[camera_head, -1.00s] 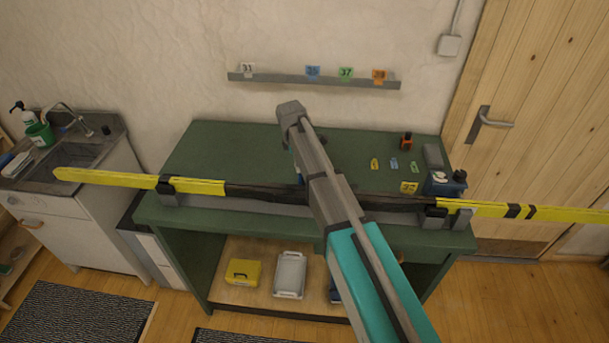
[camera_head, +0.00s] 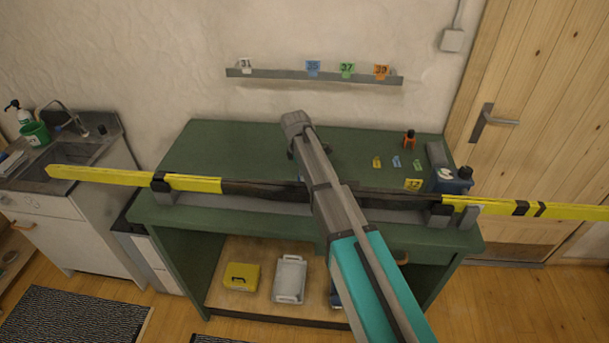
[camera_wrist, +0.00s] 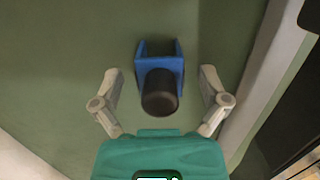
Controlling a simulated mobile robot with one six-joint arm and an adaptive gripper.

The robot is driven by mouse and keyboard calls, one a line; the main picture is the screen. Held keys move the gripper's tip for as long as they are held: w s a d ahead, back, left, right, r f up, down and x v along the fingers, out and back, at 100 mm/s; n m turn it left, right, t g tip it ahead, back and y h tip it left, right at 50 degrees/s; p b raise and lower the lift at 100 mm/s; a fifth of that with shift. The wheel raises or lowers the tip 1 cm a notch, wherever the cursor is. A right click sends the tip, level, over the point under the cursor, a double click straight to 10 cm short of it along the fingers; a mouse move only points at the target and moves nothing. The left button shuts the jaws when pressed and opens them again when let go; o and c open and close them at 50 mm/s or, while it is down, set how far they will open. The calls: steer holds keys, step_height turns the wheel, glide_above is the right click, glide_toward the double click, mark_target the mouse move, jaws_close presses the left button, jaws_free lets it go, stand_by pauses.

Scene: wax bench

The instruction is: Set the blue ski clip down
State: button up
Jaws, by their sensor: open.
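The blue ski clip (camera_wrist: 160,62) stands on the green bench top (camera_wrist: 65,60), its dark round knob (camera_wrist: 159,94) toward my wrist camera. My gripper (camera_wrist: 160,72) is open, one pale finger on each side of the clip. Gaps show between both fingers and the clip, so it is not held. A yellow and black ski (camera_head: 110,176) lies along the front of the bench.
The ski rests in supports (camera_head: 440,215) along the bench's front edge. A wall rail (camera_head: 280,75) carries numbered tags. A dark blue container (camera_head: 448,183), an orange-topped item (camera_head: 409,140) and small tags stand at right. The bench's back left is clear.

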stand_by(0.5)
steer(key=c, duration=1.2)
steer(key=shift+c, duration=0.2)
steer(key=shift+r, duration=0.2)
step_height(320, 180, up, 2)
steer(key=p, duration=0.2)
steer(key=shift+r+p, duration=0.1)
steer(key=shift+p, duration=0.25)
steer(key=s+d+r+p, duration=0.1)
steer(key=s+r+p, duration=0.2)
steer(key=s, duration=0.1)
steer(key=s+d+r+p, duration=0.1)
steer(key=s+r+p, duration=0.2)
steer(key=s+d+r+p, duration=0.1)
steer(key=s+r+p, duration=0.2)
steer(key=s, duration=0.1)
steer(key=shift+s+d+r+p, duration=0.25)
steer(key=shift+s+r+p, duration=0.1)
steer(key=shift+r, duration=0.05)
steer(key=shift+s+d+r+p, duration=0.15)
steer(key=shift+s+r+p, duration=0.05)
steer(key=shift+s, duration=0.25)
steer(key=shift+s+d+r+p, duration=0.15)
steer(key=shift+s, duration=0.25)
